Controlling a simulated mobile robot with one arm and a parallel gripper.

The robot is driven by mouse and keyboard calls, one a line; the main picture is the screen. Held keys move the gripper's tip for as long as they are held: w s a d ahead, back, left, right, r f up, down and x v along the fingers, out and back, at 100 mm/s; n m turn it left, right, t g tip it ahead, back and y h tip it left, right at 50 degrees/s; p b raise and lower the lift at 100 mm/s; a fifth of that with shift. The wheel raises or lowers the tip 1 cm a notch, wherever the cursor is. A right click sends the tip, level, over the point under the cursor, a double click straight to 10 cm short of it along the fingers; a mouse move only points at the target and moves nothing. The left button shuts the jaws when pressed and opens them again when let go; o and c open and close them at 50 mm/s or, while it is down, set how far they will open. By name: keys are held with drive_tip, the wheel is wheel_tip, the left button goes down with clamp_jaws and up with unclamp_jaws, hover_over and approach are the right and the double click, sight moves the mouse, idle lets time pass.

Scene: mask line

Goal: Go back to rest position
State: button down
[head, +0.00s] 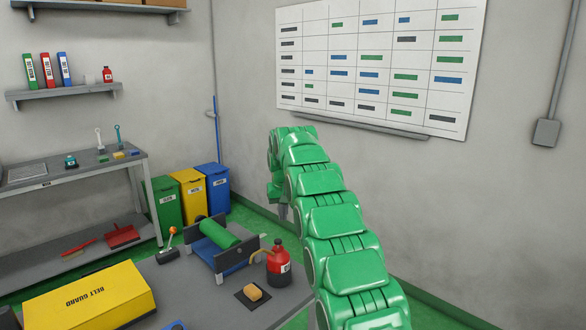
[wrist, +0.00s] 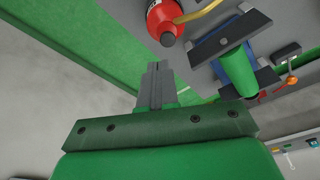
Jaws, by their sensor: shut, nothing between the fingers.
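My gripper (wrist: 156,84) shows in the wrist view with its grey fingers together and nothing between them. In the head view my green arm reaches up in front of the wall, and only a bit of the gripper (head: 283,211) shows below its far end. The gripper is in the air, apart from the things on the table. The wrist view has the red oil can (wrist: 172,28) just beyond the fingertips and the green roller (wrist: 239,70) to the right.
The grey table (head: 196,292) holds a yellow belt guard (head: 88,297), the roller in its stand (head: 220,236), the red can (head: 279,266), a sponge on a dark pad (head: 252,293) and a lever box (head: 168,253). Colored bins (head: 190,196) and a shelf bench (head: 75,172) stand behind.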

drive_tip(key=s+d+r+m+g, duration=0.1)
drive_tip(key=s+d+r, duration=0.3)
drive_tip(key=s, duration=0.5)
drive_tip(key=s+d+r, duration=0.2)
drive_tip(key=s+d, duration=0.3)
drive_tip(key=s, duration=0.5)
drive_tip(key=s+d+r+m+g, duration=0.1)
drive_tip(key=s+d+r, duration=0.1)
drive_tip(key=s+d, duration=0.5)
drive_tip(key=s+f, duration=0.2)
drive_tip(key=s, duration=1)
drive_tip(key=s+d+f+g, duration=0.1)
drive_tip(key=s+f, duration=0.2)
drive_tip(key=s, duration=1)
drive_tip(key=s+d+f, duration=0.1)
drive_tip(key=s+f, duration=0.2)
drive_tip(key=s, duration=0.9)
drive_tip(key=shift+s+d+m+g, duration=0.15)
drive_tip(key=shift+s+m+g, duration=0.25)
